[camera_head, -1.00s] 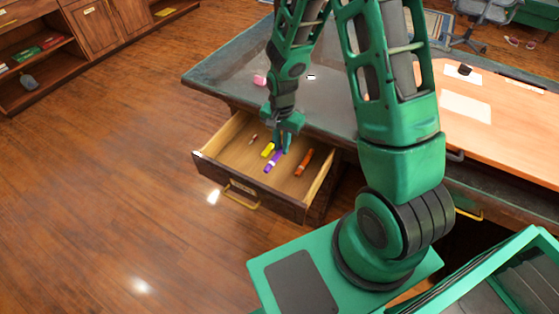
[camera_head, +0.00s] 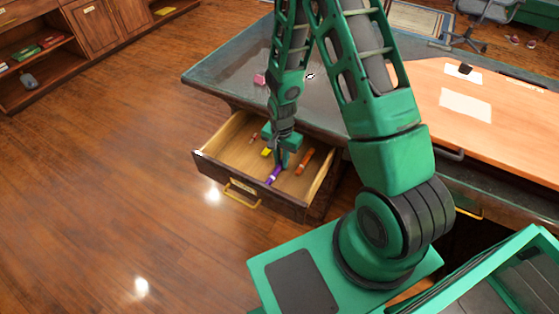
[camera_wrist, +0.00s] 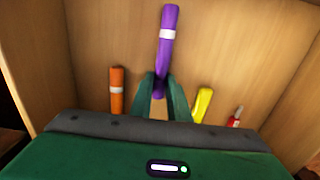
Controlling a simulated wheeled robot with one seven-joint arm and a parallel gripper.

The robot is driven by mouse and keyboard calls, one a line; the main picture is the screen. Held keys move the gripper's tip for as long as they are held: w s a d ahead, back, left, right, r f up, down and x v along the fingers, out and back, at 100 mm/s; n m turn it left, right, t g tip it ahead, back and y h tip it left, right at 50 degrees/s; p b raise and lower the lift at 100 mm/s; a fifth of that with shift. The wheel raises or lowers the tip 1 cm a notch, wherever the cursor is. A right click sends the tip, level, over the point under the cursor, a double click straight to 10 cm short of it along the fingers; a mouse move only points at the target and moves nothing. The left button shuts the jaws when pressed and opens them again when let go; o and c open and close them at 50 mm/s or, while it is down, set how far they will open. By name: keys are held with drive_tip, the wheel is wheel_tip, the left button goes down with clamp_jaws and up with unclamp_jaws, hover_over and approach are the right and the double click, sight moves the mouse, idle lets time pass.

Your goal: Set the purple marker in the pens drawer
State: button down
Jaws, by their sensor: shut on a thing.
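The purple marker (camera_head: 275,174) has a white band. My gripper (camera_head: 283,162) is shut on it, inside the open pens drawer (camera_head: 226,171). In the wrist view the purple marker (camera_wrist: 167,50) stands out between the fingertips of my gripper (camera_wrist: 160,88), over the drawer's wooden floor (camera_wrist: 215,45). I cannot tell whether the marker touches the floor.
In the drawer an orange marker (camera_head: 305,161) lies to the right and a yellow marker (camera_head: 266,152) to the left, with a small red one (camera_wrist: 235,117) beyond it. A pink object (camera_head: 259,79) sits on the grey desktop (camera_head: 225,80). The drawer's front area is clear.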

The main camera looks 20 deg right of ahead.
drive_tip(key=c, duration=1.7)
unclamp_jaws()
wheel_tip(320, 180, up, 12)
drive_tip(key=s+d+r+n+h, duration=0.1)
drive_tip(key=s+d+r, duration=0.35)
drive_tip(key=r, duration=0.25)
drive_tip(key=s+d+r+n, duration=0.1)
drive_tip(key=s+d+r, duration=0.3)
drive_tip(key=d+r, duration=0.3)
drive_tip(key=s+r, duration=0.3)
drive_tip(key=s, duration=0.3)
drive_tip(key=s+d+r+n, duration=0.1)
drive_tip(key=s+r, duration=0.2)
drive_tip(key=s, duration=0.3)
drive_tip(key=s+r+n+y, duration=0.1)
drive_tip(key=s+r, duration=0.3)
drive_tip(key=s, duration=0.2)
drive_tip(key=shift+d, duration=0.2)
